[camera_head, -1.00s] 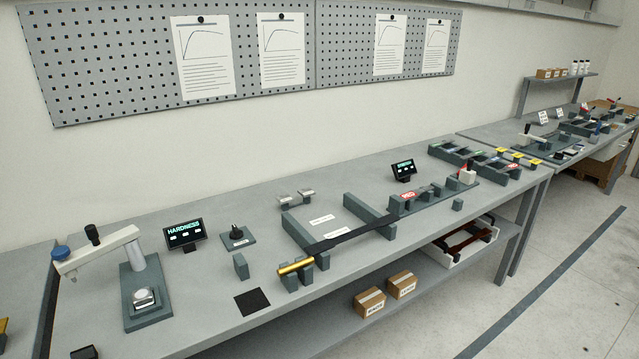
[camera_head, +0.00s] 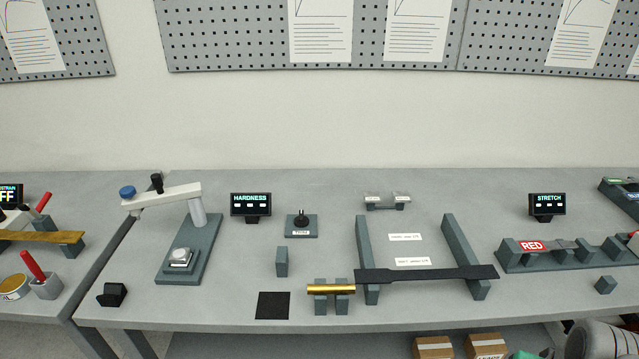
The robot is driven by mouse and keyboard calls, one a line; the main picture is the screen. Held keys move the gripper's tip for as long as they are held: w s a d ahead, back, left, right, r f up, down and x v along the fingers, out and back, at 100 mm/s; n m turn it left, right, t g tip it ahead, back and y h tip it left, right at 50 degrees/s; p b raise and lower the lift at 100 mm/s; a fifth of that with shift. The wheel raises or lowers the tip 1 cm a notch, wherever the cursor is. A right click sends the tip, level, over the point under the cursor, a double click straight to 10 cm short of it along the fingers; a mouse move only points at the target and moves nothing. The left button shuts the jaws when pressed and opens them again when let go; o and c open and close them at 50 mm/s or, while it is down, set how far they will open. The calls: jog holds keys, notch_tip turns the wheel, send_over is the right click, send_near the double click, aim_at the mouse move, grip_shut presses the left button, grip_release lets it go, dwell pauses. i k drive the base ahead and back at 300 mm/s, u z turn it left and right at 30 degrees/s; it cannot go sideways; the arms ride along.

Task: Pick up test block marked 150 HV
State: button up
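Two small silvery blocks sit side by side on a low grey stand (camera_head: 387,206) at the back middle of the bench: a left block (camera_head: 373,197) and a right block (camera_head: 402,197). They have pale top faces, but any marking is too small to read, so I cannot tell which is 150 HV. Another silvery block (camera_head: 181,257) rests on the base of the hardness tester (camera_head: 203,240) at the left. My gripper is not in view; a rounded grey shape at the bottom right corner may be part of my arm.
A HARDNESS display (camera_head: 250,205) and a small knob stand (camera_head: 301,225) are left of the stand. In front are a brass cylinder (camera_head: 331,289) on supports, a dark flat bar (camera_head: 425,274) across two rails, and a black mat (camera_head: 273,305). Bench around the stand is clear.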

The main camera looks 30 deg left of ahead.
aim_at(369, 197)
jog(key=u, duration=0.6)
jog(key=i, duration=1.1)
jog(key=u, duration=0.4)
